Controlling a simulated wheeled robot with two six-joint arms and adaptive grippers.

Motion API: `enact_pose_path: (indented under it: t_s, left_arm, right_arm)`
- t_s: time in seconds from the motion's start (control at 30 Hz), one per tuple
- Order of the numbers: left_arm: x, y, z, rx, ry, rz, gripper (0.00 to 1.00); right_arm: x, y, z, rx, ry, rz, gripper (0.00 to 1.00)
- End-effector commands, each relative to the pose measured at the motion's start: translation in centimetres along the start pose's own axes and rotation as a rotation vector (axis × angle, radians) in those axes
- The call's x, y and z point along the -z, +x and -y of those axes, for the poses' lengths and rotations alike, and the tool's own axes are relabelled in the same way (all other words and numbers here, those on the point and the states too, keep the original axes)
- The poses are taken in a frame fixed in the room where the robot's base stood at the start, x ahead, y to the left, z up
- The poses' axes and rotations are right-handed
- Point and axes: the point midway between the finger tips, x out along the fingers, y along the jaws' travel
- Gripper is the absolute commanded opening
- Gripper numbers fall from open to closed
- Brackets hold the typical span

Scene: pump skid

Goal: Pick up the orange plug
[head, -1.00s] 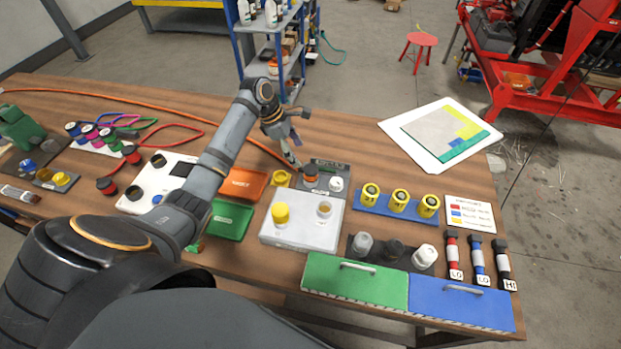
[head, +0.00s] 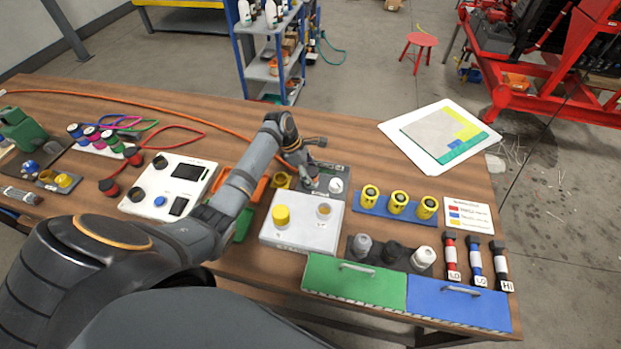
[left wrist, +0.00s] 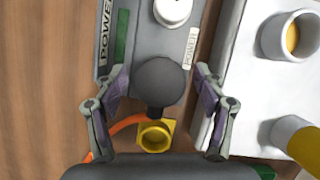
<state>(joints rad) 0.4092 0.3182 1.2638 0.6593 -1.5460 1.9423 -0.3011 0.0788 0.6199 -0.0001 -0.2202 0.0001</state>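The plug shows in the left wrist view as a dark round top (left wrist: 160,80) on a grey panel (left wrist: 140,50). No orange is visible on it from above. In the head view the plug (head: 311,184) is mostly covered by my left gripper (head: 308,178). In the left wrist view my left gripper (left wrist: 160,85) is open, one finger on each side of the plug, with gaps to both sides. The fingers look apart from it. My right gripper is in neither view.
A white knob (left wrist: 172,11) sits on the same panel beside the plug. A yellow socket block (left wrist: 154,136) and an orange hose (left wrist: 128,123) lie close by. A white box (head: 300,232) with two round fittings stands near. Yellow cylinders (head: 398,202) stand right of it.

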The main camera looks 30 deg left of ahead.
Motion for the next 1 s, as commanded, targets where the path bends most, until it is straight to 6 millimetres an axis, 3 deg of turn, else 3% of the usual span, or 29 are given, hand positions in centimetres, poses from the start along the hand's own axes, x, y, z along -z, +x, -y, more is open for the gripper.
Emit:
enact_pose_path:
  t_s: [0.07, 0.47, 0.77, 1.0]
  left_arm:
    - [0.0, 0.0, 0.0, 0.0, 0.0, 0.0, 0.6]
    - [0.0, 0.0, 0.0, 0.0, 0.0, 0.001, 0.06]
    - [-0.2, -0.3, -0.1, -0.002, 0.0, 0.001, 0.06]
    - [-1.2, -3.4, 0.2, -0.003, 0.002, 0.0, 0.06]
  right_arm:
    - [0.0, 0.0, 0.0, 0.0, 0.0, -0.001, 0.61]
    - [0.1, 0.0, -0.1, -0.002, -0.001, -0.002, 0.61]
    - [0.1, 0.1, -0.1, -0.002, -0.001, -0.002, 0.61]
    - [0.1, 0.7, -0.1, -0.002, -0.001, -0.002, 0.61]
